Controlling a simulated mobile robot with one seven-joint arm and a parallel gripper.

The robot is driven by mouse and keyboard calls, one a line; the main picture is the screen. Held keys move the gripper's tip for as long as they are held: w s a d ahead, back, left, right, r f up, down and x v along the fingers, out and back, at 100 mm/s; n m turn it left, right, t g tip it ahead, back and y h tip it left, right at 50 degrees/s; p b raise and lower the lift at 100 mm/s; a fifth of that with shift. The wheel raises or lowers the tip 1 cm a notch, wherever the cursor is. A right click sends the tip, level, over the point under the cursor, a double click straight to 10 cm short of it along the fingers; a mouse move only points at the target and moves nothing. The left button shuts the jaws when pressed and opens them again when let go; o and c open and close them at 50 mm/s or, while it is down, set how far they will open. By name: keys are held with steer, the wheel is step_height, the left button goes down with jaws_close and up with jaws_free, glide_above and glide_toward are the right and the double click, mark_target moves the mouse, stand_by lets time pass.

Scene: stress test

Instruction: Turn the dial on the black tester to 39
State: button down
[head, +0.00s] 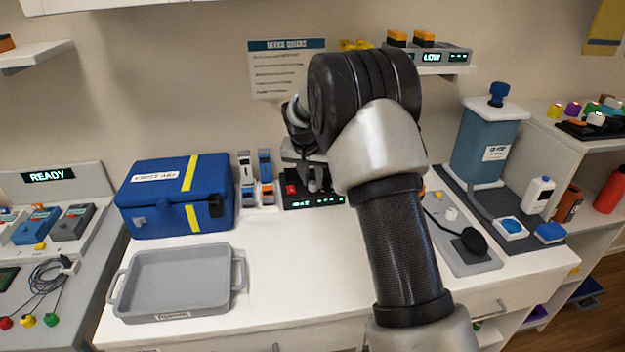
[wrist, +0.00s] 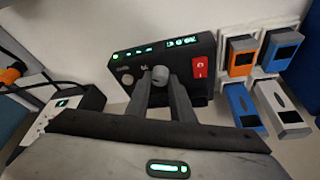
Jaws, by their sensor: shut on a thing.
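The black tester (head: 322,201) stands against the wall at the back of the white counter, largely behind my arm in the head view. In the wrist view the tester (wrist: 128,68) appears upside down, with a lit green display (wrist: 181,43), small green lights and a red switch (wrist: 199,67). The display's digits are too small to read surely. The grey dial (wrist: 160,74) sits between the fingertips of my gripper (wrist: 160,85), which is shut on it. In the head view my gripper (head: 312,172) reaches down at the tester's front.
A blue first aid case (head: 165,212) and a grey tray (head: 178,290) are to the left. Blue and orange devices (wrist: 244,60) hang close beside the tester. A pad with a black round piece (head: 470,243) and a teal dispenser (head: 478,150) are right. The front middle counter is clear.

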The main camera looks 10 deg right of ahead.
steer(key=c, duration=1.6)
jaws_free()
steer(key=shift+f, duration=0.1)
steer(key=shift+o, duration=0.2)
steer(key=p+v, duration=0.1)
steer(key=v, duration=1.6)
steer(key=shift+r+p, duration=0.25)
steer(key=shift+p, duration=0.05)
